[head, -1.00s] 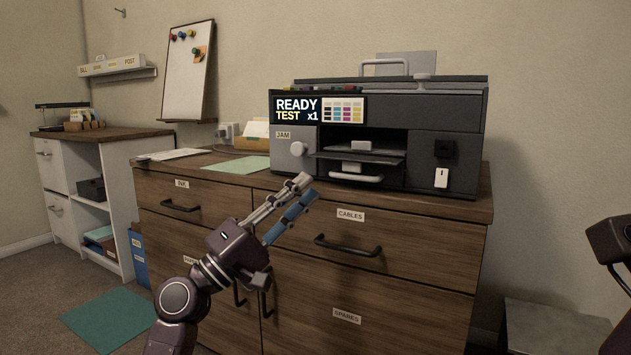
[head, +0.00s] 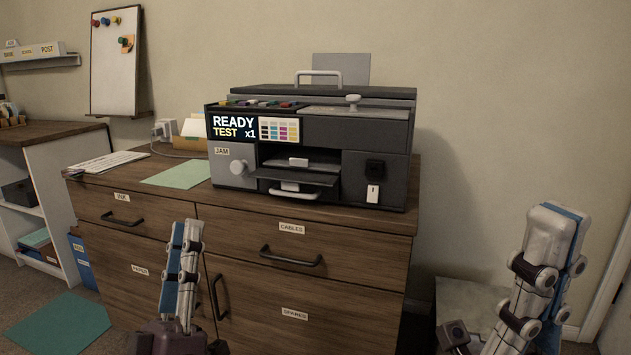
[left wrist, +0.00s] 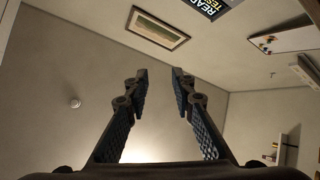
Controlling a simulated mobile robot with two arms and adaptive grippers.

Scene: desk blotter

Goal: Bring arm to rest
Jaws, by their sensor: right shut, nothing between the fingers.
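My left gripper (head: 187,230) points upward in front of the wooden cabinet, below the printer's level and apart from its drawers. In the left wrist view its two fingers (left wrist: 160,75) stand apart with nothing between them. My right gripper (head: 558,212) points upward at the right, beside the cabinet, with its fingers together and empty. The dark printer (head: 355,137) stands on the cabinet (head: 350,230); its screen reads READY TEST x1.
Drawer handles (head: 291,257) stick out at the front. A grey box (head: 462,300) stands on the floor at right.

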